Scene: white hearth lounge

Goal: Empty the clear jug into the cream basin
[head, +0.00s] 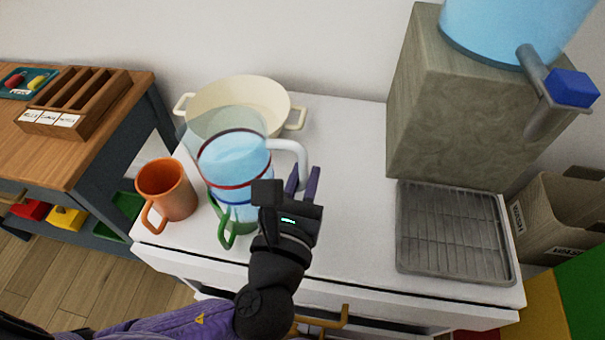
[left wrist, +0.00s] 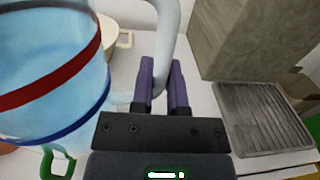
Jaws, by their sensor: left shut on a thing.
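The clear jug (head: 233,170) has a red band, a blue band lower down and a white handle (head: 290,150). Pale blue water fills it to about the red band, with clear wall above. It looks upright. My left gripper (head: 303,182) is shut on the handle, to the right of the jug; the left wrist view shows the handle between its fingers (left wrist: 162,82). The cream basin (head: 285,103), a wide two-handled pot, stands behind the jug, partly hidden by it. I cannot see what the basin holds. My right gripper is not in view.
An orange mug (head: 167,188) stands left of the jug. A green mug (head: 226,233) is mostly hidden by the jug. A drying rack (head: 450,230) and a stone-look block (head: 440,110) bearing a blue dispenser (head: 510,25) are at right. The white top is clear between.

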